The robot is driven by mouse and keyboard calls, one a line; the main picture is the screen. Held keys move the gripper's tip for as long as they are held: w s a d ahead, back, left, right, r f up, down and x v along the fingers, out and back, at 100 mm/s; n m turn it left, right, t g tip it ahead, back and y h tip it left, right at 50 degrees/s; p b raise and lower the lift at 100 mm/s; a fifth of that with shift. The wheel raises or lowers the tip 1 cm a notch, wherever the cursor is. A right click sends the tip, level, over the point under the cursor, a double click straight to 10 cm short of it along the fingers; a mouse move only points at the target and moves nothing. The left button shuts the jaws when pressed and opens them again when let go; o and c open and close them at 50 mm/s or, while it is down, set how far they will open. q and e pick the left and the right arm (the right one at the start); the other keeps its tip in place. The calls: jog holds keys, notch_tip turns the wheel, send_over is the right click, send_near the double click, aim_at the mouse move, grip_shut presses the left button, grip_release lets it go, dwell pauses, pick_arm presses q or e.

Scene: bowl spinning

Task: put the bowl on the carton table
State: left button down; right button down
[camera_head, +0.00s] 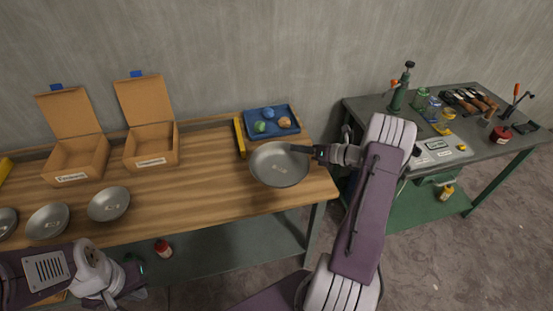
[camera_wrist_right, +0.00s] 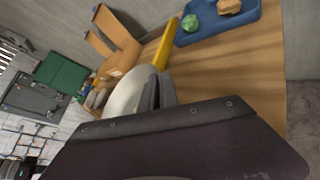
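The large grey metal bowl (camera_head: 279,170) is over the right end of the wooden table (camera_head: 205,190) that carries the open cartons. I cannot tell whether its base touches the wood. My right gripper (camera_head: 312,150) is at the bowl's right rim and appears shut on it. In the right wrist view the bowl (camera_wrist_right: 128,94) shows pale, beside the grey fingers (camera_wrist_right: 158,92), and my own dark wrist part hides much of it. My left gripper (camera_head: 135,273) is low at the left, in front of the wooden table's front edge; its fingers are unclear.
Two open cartons (camera_head: 75,160) (camera_head: 152,147) stand at the back left. Several smaller bowls (camera_head: 109,204) line the front left. A blue tray (camera_head: 270,123) with balls and a yellow bar (camera_head: 240,137) lie behind the large bowl. A cluttered dark table (camera_head: 470,150) stands right. The middle wood is clear.

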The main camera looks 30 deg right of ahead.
aim_at(284, 150)
jog(key=x, duration=0.2)
jog(key=f+x, duration=0.1)
jog(key=x, duration=0.3)
jog(key=shift+s+a+f, duration=0.1)
jog(key=shift+s+f, duration=0.05)
jog(key=shift+f, duration=0.1)
notch_tip(284, 150, down, 4)
jog(key=shift+f, duration=0.1)
jog(key=c, duration=1.6)
grip_release()
jog(key=shift+s+r, duration=0.2)
jog(key=shift+r, duration=0.05)
jog(key=v, duration=1.1)
jog(key=shift+s+d, duration=0.25)
jog(key=shift+s, duration=0.05)
